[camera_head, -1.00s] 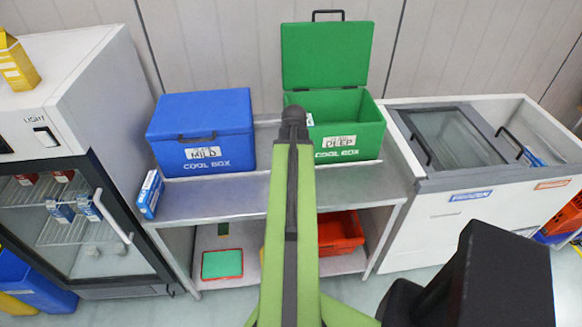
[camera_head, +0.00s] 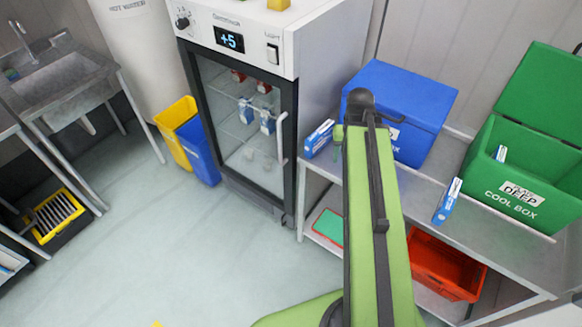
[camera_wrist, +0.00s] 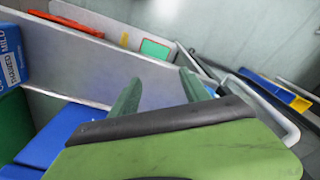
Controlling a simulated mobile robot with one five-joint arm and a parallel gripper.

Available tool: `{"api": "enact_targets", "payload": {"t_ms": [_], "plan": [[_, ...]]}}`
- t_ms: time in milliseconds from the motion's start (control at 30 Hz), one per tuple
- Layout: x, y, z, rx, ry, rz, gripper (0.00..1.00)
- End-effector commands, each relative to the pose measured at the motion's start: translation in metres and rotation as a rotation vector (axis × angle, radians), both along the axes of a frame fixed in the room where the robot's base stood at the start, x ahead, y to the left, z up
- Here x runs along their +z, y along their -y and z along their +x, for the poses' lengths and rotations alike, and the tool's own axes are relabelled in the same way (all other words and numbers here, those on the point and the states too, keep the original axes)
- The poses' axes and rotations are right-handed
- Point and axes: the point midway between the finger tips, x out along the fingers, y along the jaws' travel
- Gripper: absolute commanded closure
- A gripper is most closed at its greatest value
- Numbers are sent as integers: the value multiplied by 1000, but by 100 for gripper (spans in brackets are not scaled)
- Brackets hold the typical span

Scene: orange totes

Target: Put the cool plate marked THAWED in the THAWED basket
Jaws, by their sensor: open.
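One blue-and-white pack (camera_head: 447,200) stands on the steel table in front of the green box. Another pack (camera_head: 318,138) stands at the table's left end, and a third white-and-blue one (camera_head: 501,153) shows inside the green box. A blue pack with a white label (camera_wrist: 10,58) is at the left edge of the wrist view. I cannot read THAWED on any of them, nor find a basket marked THAWED. An orange-red basket (camera_head: 423,265) is on the lower shelf. My gripper (camera_wrist: 160,92) is open and empty; its two fingers are apart.
A blue cool box (camera_head: 400,95), lid shut, and an open green cool box (camera_head: 545,175) marked DEEP stand on the table. A glass-door fridge (camera_head: 235,150) is left of it. Blue and yellow bins (camera_head: 198,148) stand beside the fridge.

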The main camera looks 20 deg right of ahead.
Motion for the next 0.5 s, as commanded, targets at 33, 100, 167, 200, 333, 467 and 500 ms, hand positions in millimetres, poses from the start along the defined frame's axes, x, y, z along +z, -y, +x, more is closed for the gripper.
{"api": "enact_targets", "payload": {"t_ms": [33,100,167,200,333,467,500], "plan": [[0,-48,13,82,-10,2,46],[0,-106,23,177,-26,5,46],[0,-147,26,245,-37,6,46],[0,-169,26,280,-42,6,46],[0,-221,24,352,-55,5,46],[0,-231,23,365,-58,4,42],[0,-230,24,365,-58,5,42]]}}
